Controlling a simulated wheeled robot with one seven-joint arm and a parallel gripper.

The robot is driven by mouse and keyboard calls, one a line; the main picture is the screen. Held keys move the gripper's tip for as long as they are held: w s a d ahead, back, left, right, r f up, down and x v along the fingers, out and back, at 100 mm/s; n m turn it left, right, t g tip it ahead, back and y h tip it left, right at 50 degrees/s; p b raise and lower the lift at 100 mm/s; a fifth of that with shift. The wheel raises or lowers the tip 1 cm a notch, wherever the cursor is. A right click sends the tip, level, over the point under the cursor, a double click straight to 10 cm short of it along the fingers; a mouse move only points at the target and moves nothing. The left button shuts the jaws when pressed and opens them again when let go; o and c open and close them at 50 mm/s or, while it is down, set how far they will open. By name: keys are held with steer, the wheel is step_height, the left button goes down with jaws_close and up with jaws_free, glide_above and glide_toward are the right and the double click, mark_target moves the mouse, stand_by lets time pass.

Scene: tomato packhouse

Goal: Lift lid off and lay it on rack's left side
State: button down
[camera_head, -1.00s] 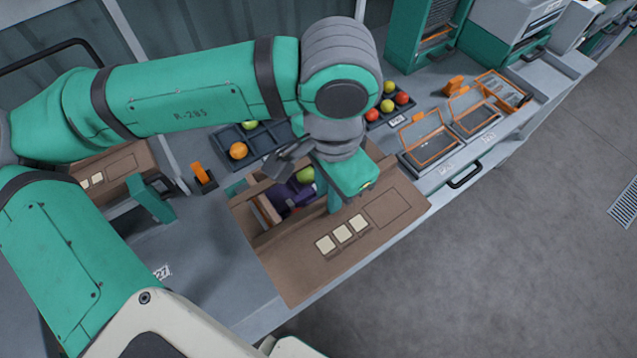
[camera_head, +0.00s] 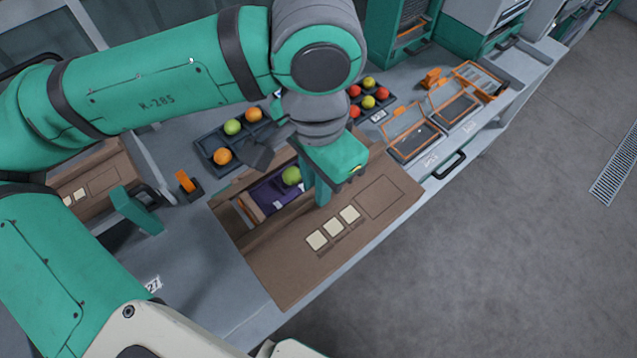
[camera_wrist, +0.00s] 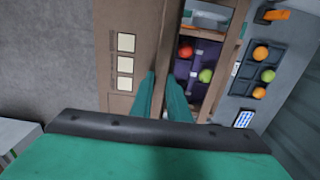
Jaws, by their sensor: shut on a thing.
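A brown lid-like panel (camera_head: 283,255) with three cream squares lies along the front of an open brown box (camera_head: 230,219). It also shows in the wrist view (camera_wrist: 126,95), left of the box opening. The box has a purple lining (camera_head: 268,194) with a green tomato (camera_head: 291,176); the wrist view also shows a red tomato (camera_wrist: 186,51). My gripper (camera_head: 322,198) points down at the panel's inner edge and is shut on it; its fingers show in the wrist view (camera_wrist: 162,77). The contact is partly hidden, and I cannot tell how far the panel is raised. No rack is clearly identifiable.
A dark tray (camera_head: 207,147) of orange and green tomatoes is behind the box, with an orange block (camera_head: 187,181) to its left. Another tomato tray (camera_head: 378,117) and orange-framed units (camera_head: 410,133) stand to the right. A second brown panel (camera_head: 103,181) is at left. Grey bench is bare in front-left.

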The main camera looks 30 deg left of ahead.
steer(key=shift+r, duration=1.6)
steer(key=shift+w, duration=0.15)
